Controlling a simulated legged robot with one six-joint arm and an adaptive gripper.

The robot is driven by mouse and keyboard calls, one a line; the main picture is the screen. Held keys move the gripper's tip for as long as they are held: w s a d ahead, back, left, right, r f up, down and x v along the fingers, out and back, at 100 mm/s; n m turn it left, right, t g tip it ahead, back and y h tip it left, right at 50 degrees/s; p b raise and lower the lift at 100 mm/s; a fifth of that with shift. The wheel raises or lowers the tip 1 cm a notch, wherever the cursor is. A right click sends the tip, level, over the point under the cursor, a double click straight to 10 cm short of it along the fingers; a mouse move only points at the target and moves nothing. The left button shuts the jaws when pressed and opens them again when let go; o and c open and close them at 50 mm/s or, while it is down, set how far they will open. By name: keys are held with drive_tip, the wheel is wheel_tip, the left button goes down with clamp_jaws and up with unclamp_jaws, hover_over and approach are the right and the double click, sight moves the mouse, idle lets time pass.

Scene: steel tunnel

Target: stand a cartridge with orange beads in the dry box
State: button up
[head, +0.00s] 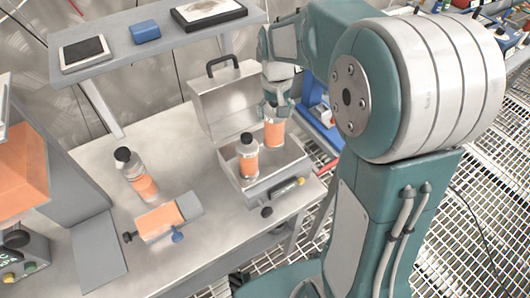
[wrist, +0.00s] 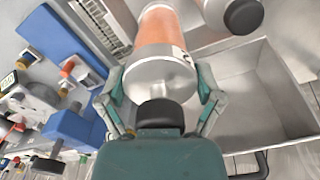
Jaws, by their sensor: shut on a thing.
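The dry box (head: 220,100) is an open grey metal case on the bench, its lid raised at the back; its bare inside shows in the wrist view (wrist: 265,92). My gripper (head: 277,108) is shut around the upper part of an upright cartridge with orange beads (head: 274,134), at the right part of the box. The held cartridge also fills the top of the wrist view (wrist: 158,30). I cannot tell whether its base touches the box floor. A second orange-bead cartridge (head: 249,160) with a black cap stands in the box to its left.
Another orange-bead cartridge (head: 136,175) stands on the bench at left. An orange and grey cylinder (head: 160,221) lies in front of it. A shelf (head: 115,50) above carries a tablet (head: 85,53) and a blue block (head: 145,31). Blue equipment (wrist: 75,130) stands beside the box.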

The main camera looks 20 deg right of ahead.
sight(275, 135)
drive_tip(key=f, duration=0.2)
drive_tip(key=d+f, duration=0.1)
drive_tip(key=f, duration=0.1)
drive_tip(key=shift+f, duration=0.2)
drive_tip(key=f, duration=0.2)
drive_tip(key=a+f, duration=0.1)
drive_tip(key=shift+a+f, duration=0.1)
drive_tip(key=shift+f, duration=0.3)
drive_tip(key=shift+d+f, duration=0.15)
drive_tip(key=shift+d, duration=0.25)
drive_tip(key=o, duration=1.1)
drive_tip(key=shift+c, duration=0.2)
drive_tip(key=shift+a, duration=0.1)
drive_tip(key=shift+a, duration=0.15)
